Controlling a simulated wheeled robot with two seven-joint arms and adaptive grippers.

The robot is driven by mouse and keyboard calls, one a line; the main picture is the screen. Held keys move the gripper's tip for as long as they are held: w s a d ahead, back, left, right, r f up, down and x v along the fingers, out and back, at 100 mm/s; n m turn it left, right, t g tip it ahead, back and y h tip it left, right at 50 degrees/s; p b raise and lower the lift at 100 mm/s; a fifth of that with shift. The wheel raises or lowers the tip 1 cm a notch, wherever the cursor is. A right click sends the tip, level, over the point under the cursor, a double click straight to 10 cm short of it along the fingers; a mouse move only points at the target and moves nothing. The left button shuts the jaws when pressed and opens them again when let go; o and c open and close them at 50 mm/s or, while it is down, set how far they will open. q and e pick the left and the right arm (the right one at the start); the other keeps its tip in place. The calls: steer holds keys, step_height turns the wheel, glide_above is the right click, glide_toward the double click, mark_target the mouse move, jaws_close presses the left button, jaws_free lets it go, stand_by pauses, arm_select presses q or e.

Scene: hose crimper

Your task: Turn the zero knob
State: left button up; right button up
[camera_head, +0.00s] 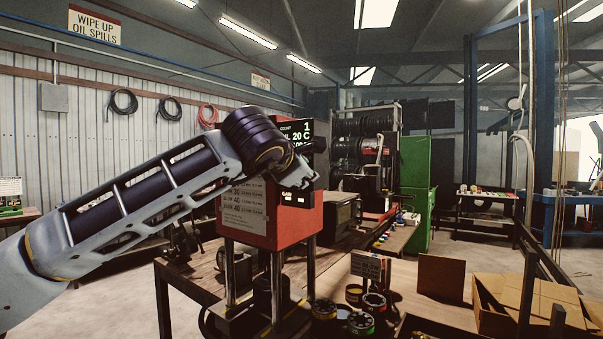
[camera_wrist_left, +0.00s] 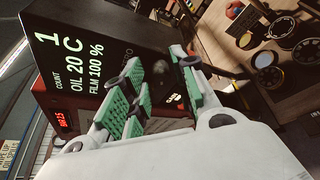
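The crimper (camera_head: 272,218) is a red box on metal posts with a black display (camera_head: 303,131) at its upper right. The display also shows in the left wrist view (camera_wrist_left: 72,62), reading count 1, oil 20 C, film 100 %. My left gripper (camera_head: 298,176) is in front of the panel side of the crimper, partly hidden by my arm. In the left wrist view its green-padded fingers (camera_wrist_left: 160,98) are apart. A dark rounded shape, possibly the zero knob (camera_wrist_left: 143,88), shows between them; I cannot tell whether they touch it. My right gripper is not in view.
A wooden bench (camera_head: 405,275) with round tins (camera_head: 361,322) and a cardboard box (camera_head: 530,305) lies to the right of the crimper. A small sign (camera_head: 370,266) stands on it. Green cabinets (camera_head: 415,180) stand behind.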

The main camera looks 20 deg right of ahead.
arm_select(q)
steer(key=shift+s, duration=0.1)
steer(key=v, duration=1.2)
steer(key=shift+f, duration=0.1)
stand_by(0.5)
